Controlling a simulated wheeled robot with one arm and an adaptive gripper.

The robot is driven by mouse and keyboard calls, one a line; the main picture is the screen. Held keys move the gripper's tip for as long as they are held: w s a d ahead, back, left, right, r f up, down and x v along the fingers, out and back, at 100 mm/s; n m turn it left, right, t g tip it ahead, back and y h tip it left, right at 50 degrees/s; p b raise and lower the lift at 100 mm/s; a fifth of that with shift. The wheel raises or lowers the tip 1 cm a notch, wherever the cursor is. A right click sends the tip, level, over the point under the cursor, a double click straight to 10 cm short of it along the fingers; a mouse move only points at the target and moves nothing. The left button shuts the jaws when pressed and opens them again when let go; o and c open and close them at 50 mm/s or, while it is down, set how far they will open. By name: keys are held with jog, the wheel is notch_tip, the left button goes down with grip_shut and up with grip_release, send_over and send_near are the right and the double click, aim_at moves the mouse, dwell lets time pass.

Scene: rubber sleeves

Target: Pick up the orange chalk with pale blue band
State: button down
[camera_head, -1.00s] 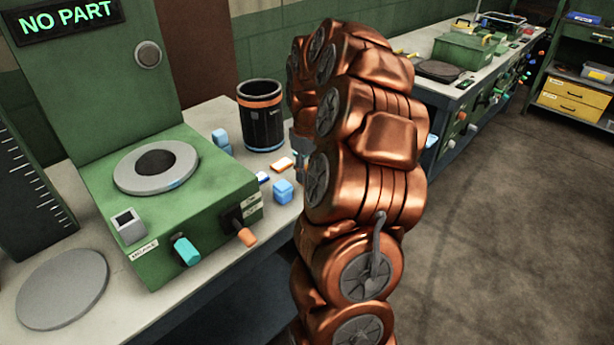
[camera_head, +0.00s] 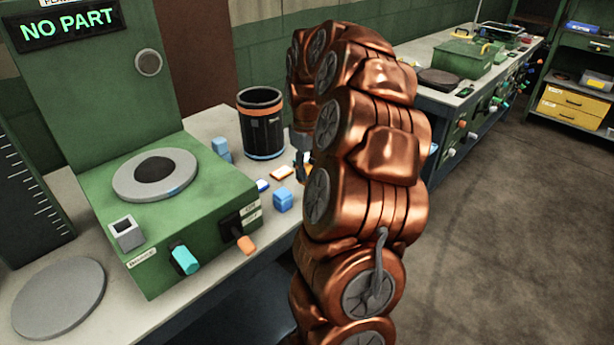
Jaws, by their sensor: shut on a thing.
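My gripper (camera_head: 302,155) is low over the near bench, right of the black cup, and mostly hidden behind my copper-coloured arm. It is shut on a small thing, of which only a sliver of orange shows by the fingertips. This appears to be the orange chalk (camera_head: 307,167); its pale blue band cannot be made out. I cannot tell whether it touches the bench.
A black cup (camera_head: 262,125) stands left of my gripper. An orange-and-white piece (camera_head: 281,174), a blue-and-white piece (camera_head: 262,185) and blue blocks (camera_head: 283,200) lie nearby. A green machine (camera_head: 170,220) fills the bench's left. Another bench (camera_head: 450,90) stands behind.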

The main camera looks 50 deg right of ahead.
jog(key=shift+a+r, duration=0.1)
jog(key=shift+r, duration=0.15)
jog(key=shift+s+a+r, duration=0.1)
jog(key=shift+s+a, duration=0.2)
jog(key=shift+s, duration=0.15)
jog(key=s+a+r+b, duration=0.1)
jog(key=s+a+b, duration=0.2)
jog(key=s+a, duration=0.6)
jog(key=shift+s+a+r, duration=0.15)
jog(key=shift+s+a, duration=0.2)
jog(key=shift+s, duration=0.8)
jog(key=c, duration=1.2)
grip_release()
jog(key=c, duration=0.5)
jog(key=shift+w, duration=0.1)
jog(key=shift+c, duration=0.2)
